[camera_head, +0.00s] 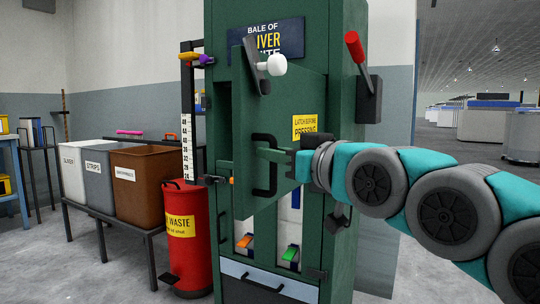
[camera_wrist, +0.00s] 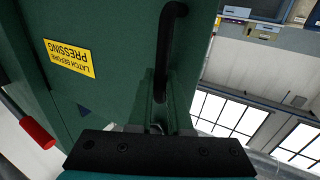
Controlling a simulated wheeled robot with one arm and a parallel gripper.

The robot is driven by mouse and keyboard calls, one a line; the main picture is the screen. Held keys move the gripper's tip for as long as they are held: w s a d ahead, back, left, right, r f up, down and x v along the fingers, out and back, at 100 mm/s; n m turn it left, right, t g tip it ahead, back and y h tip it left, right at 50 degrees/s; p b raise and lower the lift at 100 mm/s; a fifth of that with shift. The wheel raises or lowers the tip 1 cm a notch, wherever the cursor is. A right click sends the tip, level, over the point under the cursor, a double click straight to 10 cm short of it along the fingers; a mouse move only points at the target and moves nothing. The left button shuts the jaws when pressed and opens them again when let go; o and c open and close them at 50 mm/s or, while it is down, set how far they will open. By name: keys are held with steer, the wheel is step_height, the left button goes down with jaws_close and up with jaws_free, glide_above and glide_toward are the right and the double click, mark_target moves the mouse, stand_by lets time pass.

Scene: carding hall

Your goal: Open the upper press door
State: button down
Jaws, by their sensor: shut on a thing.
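The upper press door (camera_head: 290,95) is a green panel on the front of the tall green press (camera_head: 345,200). It appears to stand partly open, its left edge swung out towards me. It carries a black upright bar handle (camera_head: 264,185) and a yellow "Latch before pressing" label (camera_head: 310,127). My gripper (camera_head: 277,157) is shut on the handle, reaching in from the right. In the wrist view my gripper (camera_wrist: 160,98) has the handle (camera_wrist: 170,42) between its fingers, which hide the gripped part. A dark lever with a white knob (camera_head: 277,65) is above the handle.
A red-handled lever (camera_head: 355,47) sits on the press's right side. A red waste bin (camera_head: 186,230) stands left of the press, with several sorting bins (camera_head: 138,182) on a bench further left. Orange and green-tipped levers are below the door. Floor lies open at far left.

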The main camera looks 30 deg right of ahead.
steer(key=shift+d+r, duration=0.1)
steer(key=shift+r, duration=0.05)
steer(key=c, duration=0.8)
jaws_free()
steer(key=shift+c, duration=0.2)
steer(key=s+b, duration=0.1)
steer(key=s, duration=0.6)
steer(key=shift+s+d, duration=0.4)
